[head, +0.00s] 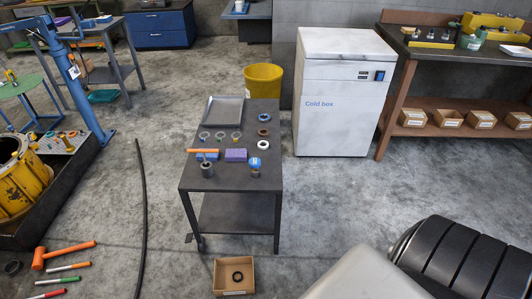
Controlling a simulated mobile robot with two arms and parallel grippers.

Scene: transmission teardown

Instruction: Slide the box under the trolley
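An open cardboard box (219,283) sits on the floor at the bottom centre of the head view, in front of the trolley. A dark ring (238,276) lies in it. The trolley (222,180) is a dark metal table with a top and a lower shelf (238,216). The box is apart from the trolley, below its front edge in the picture. Floor shows between the box and the trolley's legs. Neither gripper shows in the head view.
Small parts and a metal tray (224,112) are on the trolley top. A black hose (142,215) lies left of the trolley. An orange mallet (60,253) and several tools lie at lower left. A white cold box (342,105) and yellow bin (263,82) stand behind.

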